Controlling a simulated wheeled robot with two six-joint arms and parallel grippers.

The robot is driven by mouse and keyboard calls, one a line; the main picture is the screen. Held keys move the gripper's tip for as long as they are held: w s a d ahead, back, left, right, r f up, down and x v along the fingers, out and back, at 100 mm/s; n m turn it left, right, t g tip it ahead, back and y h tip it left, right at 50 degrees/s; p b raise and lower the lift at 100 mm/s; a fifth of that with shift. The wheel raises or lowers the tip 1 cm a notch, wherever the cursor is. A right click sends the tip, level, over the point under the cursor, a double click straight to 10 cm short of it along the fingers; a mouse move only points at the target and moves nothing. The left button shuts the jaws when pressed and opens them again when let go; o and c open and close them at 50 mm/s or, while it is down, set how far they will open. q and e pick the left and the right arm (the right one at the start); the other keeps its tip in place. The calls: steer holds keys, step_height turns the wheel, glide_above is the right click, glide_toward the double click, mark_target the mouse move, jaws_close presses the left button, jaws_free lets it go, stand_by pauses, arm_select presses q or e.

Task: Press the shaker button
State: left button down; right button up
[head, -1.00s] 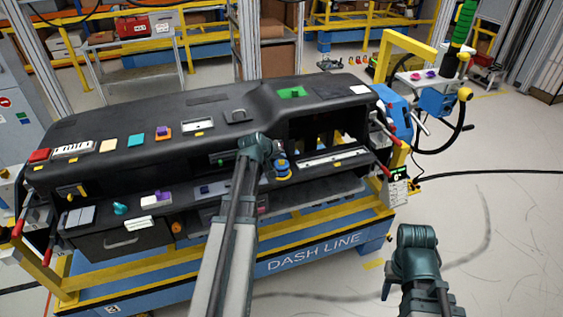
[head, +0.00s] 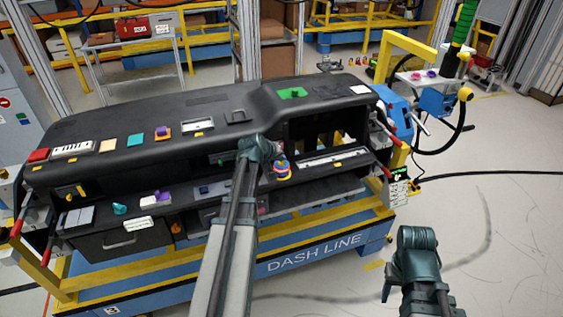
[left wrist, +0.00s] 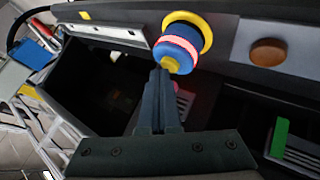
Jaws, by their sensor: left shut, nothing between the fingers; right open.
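The shaker button (head: 283,171) is a round blue knob on the front of the black dashboard module (head: 90,118). In the left wrist view the shaker button (left wrist: 178,45) has a yellow collar, a glowing red-pink band and a small yellow tip. My left gripper (left wrist: 160,68) is shut and empty, its fingertips at the yellow tip; I cannot tell whether they touch it. In the head view my left gripper (head: 270,158) is just left of the button. My right gripper (head: 388,290) is open, low on the right, away from the dashboard.
An open compartment (head: 330,130) lies right of the button. A brown round knob (left wrist: 267,52) and a green piece (left wrist: 280,137) are near it in the wrist view. A small display (head: 397,178) shows green at the right end.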

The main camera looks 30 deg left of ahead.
mark_target(281, 165)
arm_select(q)
steer(key=shift+r+p, duration=0.75)
step_height(281, 165, up, 5)
steer(key=p, duration=0.5)
stand_by(0.7)
